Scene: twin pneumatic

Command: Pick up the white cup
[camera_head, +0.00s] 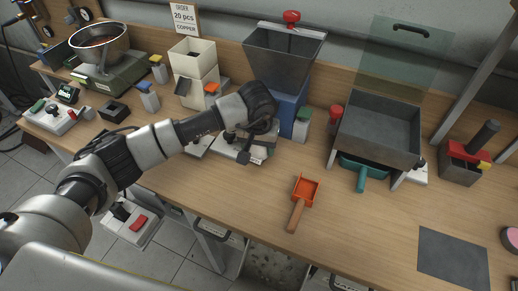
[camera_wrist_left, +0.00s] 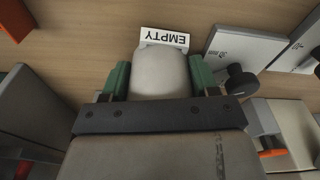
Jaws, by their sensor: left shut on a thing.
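In the left wrist view a pale white rounded cup (camera_wrist_left: 160,72) sits between the green-padded fingers of my left gripper (camera_wrist_left: 161,80). Both pads touch its sides, and the gripper is shut on it. A white label reading EMPTY (camera_wrist_left: 165,38) shows just beyond the cup. In the head view my left gripper (camera_head: 246,148) is low over the bench in front of the blue-based hopper. There the cup is mostly hidden by my wrist, and I cannot tell whether it is off the bench. My right gripper is not in view.
The hopper (camera_head: 284,57) stands close behind my left gripper. An orange scoop (camera_head: 305,190) lies to the right on open wood. A grey tray (camera_head: 380,127) stands further right. A cream bin stack (camera_head: 196,78) and a steel bowl (camera_head: 98,42) are to the left.

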